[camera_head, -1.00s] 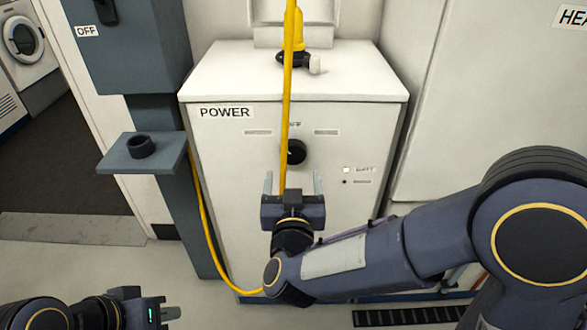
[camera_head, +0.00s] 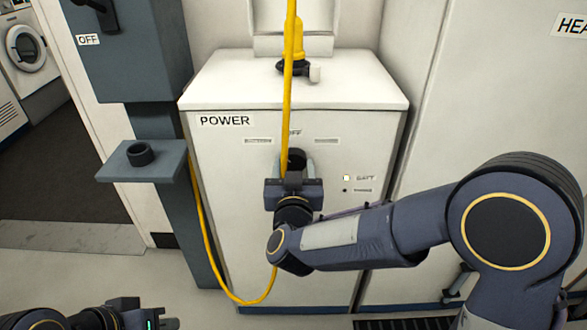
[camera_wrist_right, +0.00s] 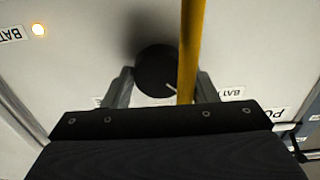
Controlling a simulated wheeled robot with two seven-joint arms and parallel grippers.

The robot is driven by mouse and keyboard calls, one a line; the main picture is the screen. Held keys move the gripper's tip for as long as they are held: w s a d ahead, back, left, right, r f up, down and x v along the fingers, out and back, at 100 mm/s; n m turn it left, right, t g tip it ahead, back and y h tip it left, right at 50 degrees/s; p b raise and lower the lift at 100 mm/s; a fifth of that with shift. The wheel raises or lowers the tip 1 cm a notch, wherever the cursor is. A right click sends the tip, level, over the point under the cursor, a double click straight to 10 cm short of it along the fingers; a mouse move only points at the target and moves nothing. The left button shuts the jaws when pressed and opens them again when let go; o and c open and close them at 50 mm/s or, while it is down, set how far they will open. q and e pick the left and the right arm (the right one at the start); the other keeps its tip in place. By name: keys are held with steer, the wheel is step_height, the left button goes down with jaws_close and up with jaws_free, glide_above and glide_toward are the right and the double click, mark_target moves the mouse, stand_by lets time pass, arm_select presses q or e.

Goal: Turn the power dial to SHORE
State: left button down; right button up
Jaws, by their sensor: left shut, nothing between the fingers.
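The black power dial (camera_head: 293,158) is on the front of the white POWER cabinet (camera_head: 235,215), under an OFF label. My right gripper (camera_head: 291,168) is open at the dial, a finger on either side; contact cannot be told. In the wrist view the yellow cable (camera_wrist_right: 190,45) crosses the dial's edge, inside the right-hand finger. My left gripper (camera_head: 135,310) is shut and empty at the bottom left, partly cut off.
The yellow cable (camera_head: 287,95) hangs in front of the cabinet and loops near the floor. A lit BATT lamp (camera_head: 346,178) sits above a dark lamp (camera_head: 345,190). A grey shelf (camera_head: 120,165) with a black ring stands left of the cabinet.

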steer(key=shift+c, duration=1.4)
steer(key=m+b, duration=0.3)
steer(key=shift+f, duration=0.2)
steer(key=m+b, duration=0.4)
steer(key=m, duration=0.1)
steer(key=shift+a+m, duration=0.1)
steer(key=shift+m, duration=0.2)
steer(key=m+b, duration=0.4)
steer(key=m, duration=0.1)
steer(key=shift+a+r+m+b, duration=0.1)
steer(key=shift+r+m+b, duration=0.05)
steer(key=shift+m+b, duration=0.8)
steer(key=shift+r+m+b, duration=0.1)
steer(key=shift+m+b, duration=0.45)
steer(key=shift+m, duration=0.7)
